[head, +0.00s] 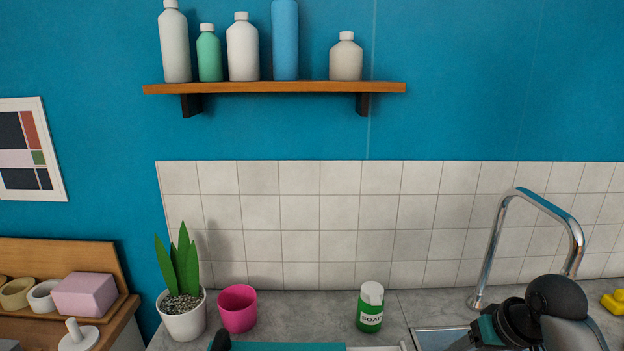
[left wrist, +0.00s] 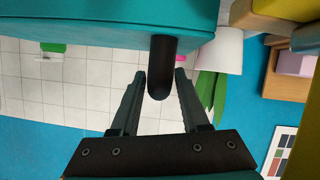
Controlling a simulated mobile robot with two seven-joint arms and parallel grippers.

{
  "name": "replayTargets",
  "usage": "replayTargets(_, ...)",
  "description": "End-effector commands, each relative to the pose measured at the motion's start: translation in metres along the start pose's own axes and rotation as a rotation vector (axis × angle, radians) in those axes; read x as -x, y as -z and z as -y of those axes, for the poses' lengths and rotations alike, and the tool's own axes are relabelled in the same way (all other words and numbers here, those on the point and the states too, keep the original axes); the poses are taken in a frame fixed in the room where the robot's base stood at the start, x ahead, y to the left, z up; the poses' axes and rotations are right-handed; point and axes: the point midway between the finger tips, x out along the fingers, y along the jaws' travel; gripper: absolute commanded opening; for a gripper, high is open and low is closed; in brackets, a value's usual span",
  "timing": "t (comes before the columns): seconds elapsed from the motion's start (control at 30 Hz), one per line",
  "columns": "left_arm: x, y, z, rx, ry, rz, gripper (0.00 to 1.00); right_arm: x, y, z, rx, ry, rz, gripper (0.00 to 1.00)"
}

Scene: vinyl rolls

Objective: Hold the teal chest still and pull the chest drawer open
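The teal chest (head: 290,346) shows only as a strip at the bottom edge of the head view. In the left wrist view, its teal side (left wrist: 90,30) fills the top, and a dark, rounded bar (left wrist: 163,60) sticks out from it. My left gripper (left wrist: 160,76) is open, with one finger on each side of this bar. A narrow gap shows on the left; contact on the right cannot be told. A dark rounded tip (head: 220,341) shows beside the chest in the head view. The drawer's state is hidden. My right arm shows at lower right, but its gripper is out of view.
A potted plant (head: 184,315), a pink cup (head: 238,308) and a green soap bottle (head: 370,308) stand on the counter behind the chest. A tap (head: 495,250) and sink (head: 436,338) are at right. A wooden shelf (head: 290,87) holds several bottles above.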

Motion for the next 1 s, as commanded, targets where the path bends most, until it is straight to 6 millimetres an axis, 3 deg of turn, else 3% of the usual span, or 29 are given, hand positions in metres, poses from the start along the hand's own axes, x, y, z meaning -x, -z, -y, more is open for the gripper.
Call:
replayTargets(0.17,0.000,0.003,0.000,-0.001,-0.001,-0.006,0.66,0.000,0.000,0.000,0.000,0.000,0.000,0.57)
replayTargets(0.57,0.008,0.003,0.000,0.000,-0.001,-0.009,0.66,0.000,0.000,0.000,0.000,0.000,0.000,0.57)
replayTargets(1.0,0.078,0.002,0.000,-0.001,-0.001,-0.005,0.66,0.000,0.000,0.000,0.000,0.000,0.000,0.57)
